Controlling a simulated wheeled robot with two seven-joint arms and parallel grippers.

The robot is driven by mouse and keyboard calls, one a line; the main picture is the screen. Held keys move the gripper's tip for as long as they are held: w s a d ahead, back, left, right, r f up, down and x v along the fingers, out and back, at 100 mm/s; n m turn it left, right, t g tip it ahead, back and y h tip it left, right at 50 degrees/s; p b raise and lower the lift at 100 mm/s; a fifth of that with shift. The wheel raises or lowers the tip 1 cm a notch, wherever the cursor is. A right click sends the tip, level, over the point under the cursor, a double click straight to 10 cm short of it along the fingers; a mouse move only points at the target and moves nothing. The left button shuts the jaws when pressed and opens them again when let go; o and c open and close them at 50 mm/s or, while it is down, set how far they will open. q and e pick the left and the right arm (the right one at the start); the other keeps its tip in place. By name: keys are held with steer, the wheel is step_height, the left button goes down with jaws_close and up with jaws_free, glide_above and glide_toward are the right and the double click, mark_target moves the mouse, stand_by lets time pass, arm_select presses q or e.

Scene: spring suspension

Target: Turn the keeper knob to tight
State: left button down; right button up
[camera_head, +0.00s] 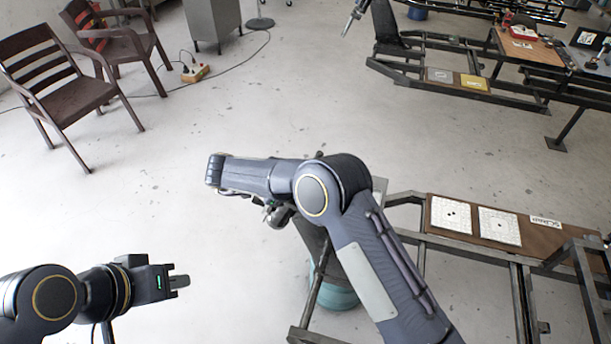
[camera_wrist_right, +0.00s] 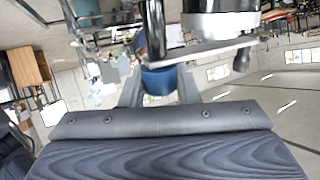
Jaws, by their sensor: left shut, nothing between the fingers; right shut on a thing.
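In the right wrist view a blue rounded piece, which looks like the keeper knob (camera_wrist_right: 158,82), sits between the two grey fingers of my right gripper (camera_wrist_right: 160,96). The fingers are shut on it. Its markings and how far it is turned cannot be read. In the head view my right forearm and wrist cover the knob, and only a small part of the right gripper (camera_head: 275,213) shows below the wrist. My left gripper (camera_head: 180,282) is shut and empty over bare floor at the lower left, well apart from the work.
A metal plate (camera_wrist_right: 205,50) and a pale cylinder (camera_wrist_right: 222,22) lie just beyond the knob. A steel frame (camera_head: 520,285) with a brown board (camera_head: 550,235) and white squares stands at right. Brown chairs (camera_head: 70,98) stand upper left. The middle floor is clear.

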steer(key=g+p, duration=0.1)
steer(key=m+g+p, duration=0.1)
steer(key=p, duration=0.1)
steer(key=shift+r, duration=0.3)
steer(key=shift+f+m+g+p, duration=0.25)
steer(key=shift+m+g+p, duration=0.35)
steer(key=shift+g+p, duration=0.45)
steer(key=o, duration=0.9)
steer(key=shift+o, duration=0.2)
steer(key=shift+y, duration=0.3)
